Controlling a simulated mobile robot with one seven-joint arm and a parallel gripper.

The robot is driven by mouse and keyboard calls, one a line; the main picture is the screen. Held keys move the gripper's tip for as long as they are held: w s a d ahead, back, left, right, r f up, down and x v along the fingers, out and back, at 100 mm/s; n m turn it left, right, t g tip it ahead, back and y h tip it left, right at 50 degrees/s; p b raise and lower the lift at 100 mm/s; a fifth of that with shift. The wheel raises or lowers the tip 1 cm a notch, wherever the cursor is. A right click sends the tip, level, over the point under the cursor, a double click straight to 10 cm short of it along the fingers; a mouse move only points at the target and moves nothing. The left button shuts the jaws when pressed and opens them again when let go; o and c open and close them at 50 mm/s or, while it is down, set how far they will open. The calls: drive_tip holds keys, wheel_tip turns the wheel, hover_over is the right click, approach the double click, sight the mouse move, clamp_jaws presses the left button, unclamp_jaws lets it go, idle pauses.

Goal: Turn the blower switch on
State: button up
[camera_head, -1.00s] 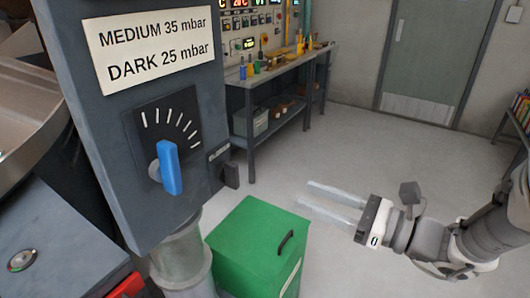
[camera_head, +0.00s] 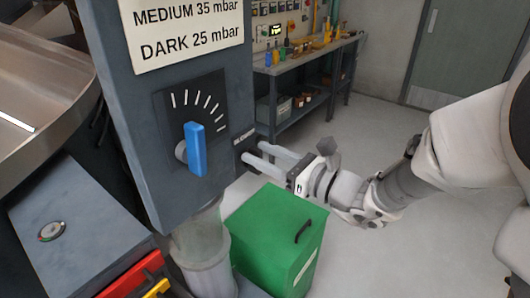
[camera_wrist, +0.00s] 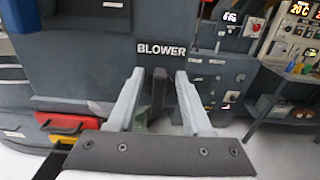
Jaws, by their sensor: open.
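The blower switch is a dark lever (camera_wrist: 158,88) below a white "BLOWER" label (camera_wrist: 161,49) on the grey cabinet. In the head view the switch (camera_head: 243,146) sticks out at the cabinet's right edge, partly hidden by my fingers. My gripper (camera_head: 255,158) is open at that edge, its fingers pointing left. In the wrist view my gripper (camera_wrist: 158,76) has one pale finger on each side of the lever, with visible gaps. I cannot tell how deep the lever sits between the fingers, nor whether the switch is on or off.
A blue knob (camera_head: 195,149) with a tick scale is on the cabinet's front face (camera_head: 160,205). A green box (camera_head: 275,235) stands below my gripper. A workbench (camera_head: 310,62) with tools is behind. The floor at the right is clear.

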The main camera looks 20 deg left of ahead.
clamp_jaws()
idle(0.3)
drive_tip(key=shift+w+r+m+p, duration=0.1)
drive_tip(key=shift+m+p, duration=0.2)
drive_tip(key=shift+m, duration=0.1)
drive_tip(key=m+p, duration=0.3)
drive_tip(key=shift+w+d+m, duration=0.15)
drive_tip(key=shift+w+m, duration=0.15)
drive_tip(key=shift+w, duration=0.1)
drive_tip(key=m+p, duration=0.4)
drive_tip(key=p, duration=0.1)
drive_tip(key=shift+w+d+m, duration=0.1)
drive_tip(key=shift+w+m, duration=0.2)
drive_tip(key=shift+w, duration=0.05)
drive_tip(key=m+p, duration=0.3)
drive_tip(key=f+m+p, duration=0.1)
drive_tip(key=m+p, duration=0.2)
drive_tip(key=f+m+p, duration=0.1)
drive_tip(key=m+p, duration=0.2)
drive_tip(key=p, duration=0.1)
drive_tip(key=shift+w+f, duration=0.15)
drive_tip(key=shift+w, duration=0.15)
drive_tip(key=shift+f, duration=0.1)
